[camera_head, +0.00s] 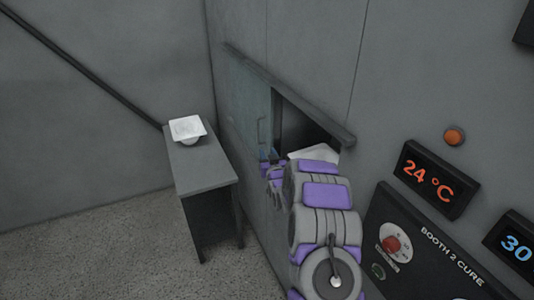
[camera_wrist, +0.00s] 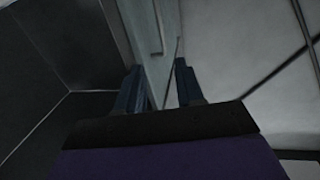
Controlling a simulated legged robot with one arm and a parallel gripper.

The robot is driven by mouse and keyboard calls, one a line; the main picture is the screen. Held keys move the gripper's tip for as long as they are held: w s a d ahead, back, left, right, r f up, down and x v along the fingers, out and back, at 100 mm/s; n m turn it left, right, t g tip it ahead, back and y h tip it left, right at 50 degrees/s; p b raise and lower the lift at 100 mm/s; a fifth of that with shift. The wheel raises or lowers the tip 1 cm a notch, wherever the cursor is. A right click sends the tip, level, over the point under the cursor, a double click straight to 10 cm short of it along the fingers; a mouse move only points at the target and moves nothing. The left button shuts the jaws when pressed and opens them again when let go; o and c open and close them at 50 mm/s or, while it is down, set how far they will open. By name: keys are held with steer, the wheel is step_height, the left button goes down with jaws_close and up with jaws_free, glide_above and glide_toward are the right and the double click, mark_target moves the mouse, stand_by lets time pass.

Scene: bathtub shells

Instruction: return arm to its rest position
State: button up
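My arm (camera_head: 322,215) reaches out along the wall to the hatch. My gripper (camera_head: 268,160) is at the hatch's near edge by the glass sliding door, small and partly hidden in the head view. In the wrist view my gripper (camera_wrist: 160,80) has its two dark fingers apart. The pale edge of the glass door (camera_wrist: 152,40) shows between or just beyond them; I cannot tell whether they touch it. The glass door (camera_head: 248,105) covers the left part of the hatch, and the right part is open and dark.
A white shell (camera_head: 314,153) shows in the hatch opening, partly behind my arm. Another white shell (camera_head: 187,128) sits on the grey table (camera_head: 204,170) at left. A control panel (camera_head: 425,250) and a 24 °C display (camera_head: 429,178) are on the wall at right. Floor at left is clear.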

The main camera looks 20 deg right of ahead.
stand_by(0.4)
steer(key=s+a+r+n+g+y+b, duration=0.15)
steer(key=s+a+r+g, duration=0.25)
steer(key=s+a+g, duration=0.95)
steer(key=s+a, duration=0.1)
steer(key=s, duration=1.3)
steer(key=s+a+r+g+y+b, duration=0.1)
steer(key=s+a+g, duration=0.1)
steer(key=s, duration=1.5)
steer(key=s+a+r+g, duration=0.1)
steer(key=s+a+g, duration=0.2)
steer(key=s, duration=1.3)
steer(key=shift+s+a+g, duration=0.3)
steer(key=shift+g, duration=0.25)
